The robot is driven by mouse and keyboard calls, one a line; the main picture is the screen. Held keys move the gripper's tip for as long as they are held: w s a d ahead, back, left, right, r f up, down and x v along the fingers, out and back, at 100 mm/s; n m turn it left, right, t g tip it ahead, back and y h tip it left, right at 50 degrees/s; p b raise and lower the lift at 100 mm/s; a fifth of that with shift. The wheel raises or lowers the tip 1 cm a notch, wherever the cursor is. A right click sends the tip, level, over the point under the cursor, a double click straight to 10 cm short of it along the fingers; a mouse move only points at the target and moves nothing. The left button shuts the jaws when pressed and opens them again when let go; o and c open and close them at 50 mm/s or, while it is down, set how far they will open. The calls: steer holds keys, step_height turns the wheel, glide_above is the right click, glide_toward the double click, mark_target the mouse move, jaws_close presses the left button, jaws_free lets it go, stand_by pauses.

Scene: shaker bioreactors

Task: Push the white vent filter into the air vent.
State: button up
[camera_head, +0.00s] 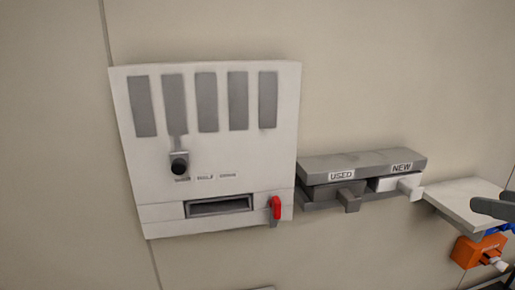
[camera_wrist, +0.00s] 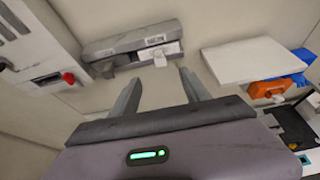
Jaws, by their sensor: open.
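A white block with a protruding tab, apparently the white vent filter (camera_head: 398,184), sits in the bay labelled NEW of a grey wall holder. It also shows in the wrist view (camera_wrist: 160,57), beyond my fingertips. A dark rectangular slot, apparently the air vent (camera_head: 218,206), is low in the white wall panel and looks empty; part of it shows in the wrist view (camera_wrist: 47,79). My gripper (camera_wrist: 157,80) is open, with nothing between its fingers. In the head view, only a dark part of it shows at the right edge.
A grey block (camera_head: 348,200) sits in the USED bay of the holder (camera_head: 355,162). A red lever (camera_head: 276,207) is beside the slot, below a black knob (camera_head: 179,165). A white shelf (camera_head: 470,200) and an orange device (camera_head: 472,252) are at right.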

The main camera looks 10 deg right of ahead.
mark_target(419, 189)
steer(key=x, duration=1.7)
steer(key=shift+a+f+p, duration=0.15)
steer(key=shift+f+p, duration=0.05)
steer(key=shift+p, duration=0.15)
steer(key=shift+s, duration=0.1)
jaws_close()
steer(key=shift+s, duration=0.1)
steer(key=shift+s, duration=0.7)
steer(key=shift+s, duration=0.7)
